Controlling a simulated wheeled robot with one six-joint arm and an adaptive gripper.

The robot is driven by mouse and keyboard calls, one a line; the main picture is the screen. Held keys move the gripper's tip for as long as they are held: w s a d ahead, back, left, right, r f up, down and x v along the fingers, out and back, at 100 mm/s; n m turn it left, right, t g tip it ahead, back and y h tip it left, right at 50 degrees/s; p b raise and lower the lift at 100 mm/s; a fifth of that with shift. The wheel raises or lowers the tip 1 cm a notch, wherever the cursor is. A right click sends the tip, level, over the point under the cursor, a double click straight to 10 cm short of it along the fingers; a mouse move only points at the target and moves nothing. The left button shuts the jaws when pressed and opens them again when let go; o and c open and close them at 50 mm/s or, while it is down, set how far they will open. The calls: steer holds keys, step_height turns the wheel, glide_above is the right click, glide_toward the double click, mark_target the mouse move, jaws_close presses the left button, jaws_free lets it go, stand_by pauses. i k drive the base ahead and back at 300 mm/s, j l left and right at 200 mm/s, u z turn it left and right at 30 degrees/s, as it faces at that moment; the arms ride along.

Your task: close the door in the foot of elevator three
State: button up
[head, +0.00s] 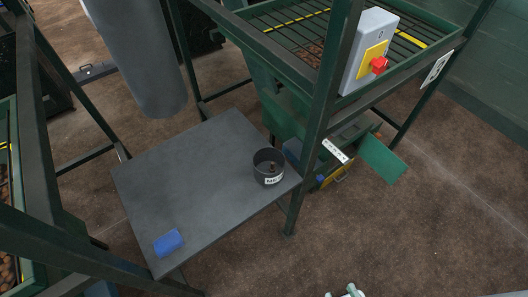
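A flat green door (383,160) stands open at the low machine foot under the green frame, right of centre. It sticks out to the right from the foot's opening. The elevator foot (332,178) is partly hidden behind a frame post. A white label (335,151) is on it, too small to read surely, so I cannot confirm its number. A yellow part shows low in the foot. Only a small pale piece of what looks like my arm shows at the bottom edge; my gripper's fingers are not seen.
A grey table (190,172) holds a dark labelled pot (269,167) and a blue block (169,242). A grey switch box (370,50) with a red knob is on the green frame post (318,130). Brown floor (430,225) in front of the door is clear.

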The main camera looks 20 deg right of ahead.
mark_target(389, 167)
steer(key=i+l+u, duration=0.1)
steer(key=l+u, duration=0.35)
steer(key=l, duration=1.85)
steer(key=l+u, duration=0.2)
steer(key=l, duration=0.45)
steer(key=l+u, duration=0.2)
steer(key=l, duration=0.5)
steer(key=k+l+u, duration=0.2)
steer(key=l, duration=0.4)
steer(key=k+l+u, duration=0.2)
steer(key=l, duration=0.45)
steer(key=k+l+u, duration=0.2)
steer(key=l, duration=0.45)
steer(key=k+l+u, duration=0.25)
steer(key=l, duration=0.35)
steer(key=k+l+u, duration=0.2)
steer(key=l, duration=0.35)
steer(key=k+l+u, duration=0.2)
steer(key=l, duration=0.3)
steer(key=k+l, duration=0.2)
steer(key=l, duration=0.25)
steer(key=i+l+u, duration=0.15)
steer(key=i, duration=0.25)
steer(key=i+l+u, duration=0.15)
steer(key=i+l, duration=0.1)
steer(key=i, duration=0.1)
